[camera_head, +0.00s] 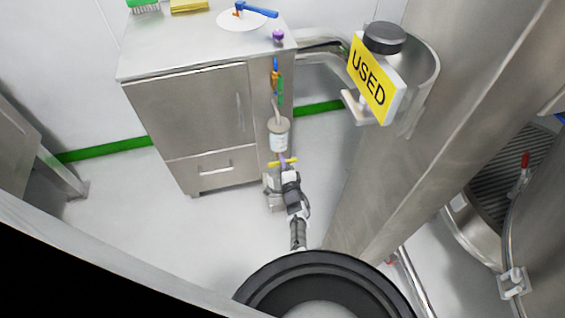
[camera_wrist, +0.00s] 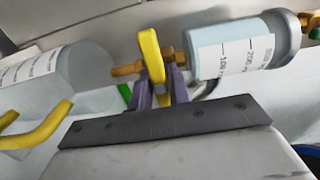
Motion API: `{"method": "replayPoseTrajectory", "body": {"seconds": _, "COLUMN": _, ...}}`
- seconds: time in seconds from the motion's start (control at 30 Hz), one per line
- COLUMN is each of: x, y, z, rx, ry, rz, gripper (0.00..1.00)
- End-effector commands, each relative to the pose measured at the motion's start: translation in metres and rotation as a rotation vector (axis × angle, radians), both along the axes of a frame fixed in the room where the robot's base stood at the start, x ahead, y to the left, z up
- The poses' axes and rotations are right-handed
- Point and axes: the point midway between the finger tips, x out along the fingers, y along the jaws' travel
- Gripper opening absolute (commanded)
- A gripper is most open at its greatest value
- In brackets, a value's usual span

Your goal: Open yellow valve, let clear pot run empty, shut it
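The clear pot (camera_head: 279,135) hangs at the cabinet's right side; in the wrist view it is the pale bluish cylinder (camera_wrist: 243,52) with a white scale. How much liquid it holds is unclear. The yellow valve (camera_head: 284,162) sits just below it, its lever lying across the brass pipe. In the wrist view the lever (camera_wrist: 152,55) stands between the purple fingers. My gripper (camera_wrist: 163,88) is closed in around it, and it also shows in the head view (camera_head: 285,168). A second graduated vessel (camera_wrist: 62,75) is on the valve's other side, below it in the head view (camera_head: 272,188).
The steel cabinet (camera_head: 195,110) stands left of the pot. A blue-handled piece (camera_head: 257,10) and a purple knob (camera_head: 278,36) are on its top. A large steel column with a yellow USED sign (camera_head: 372,80) is close on the right. The floor (camera_head: 140,200) at left is clear.

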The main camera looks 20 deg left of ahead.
Motion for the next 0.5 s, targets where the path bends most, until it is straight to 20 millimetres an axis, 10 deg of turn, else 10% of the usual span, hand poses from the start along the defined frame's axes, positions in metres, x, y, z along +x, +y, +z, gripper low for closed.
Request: {"method": "replayPoseTrajectory", "body": {"seconds": 0.5, "x": 0.0, "y": -0.0006, "z": -0.0006, "rx": -0.092, "ry": -0.064, "rz": -0.001, "gripper": 0.0}}
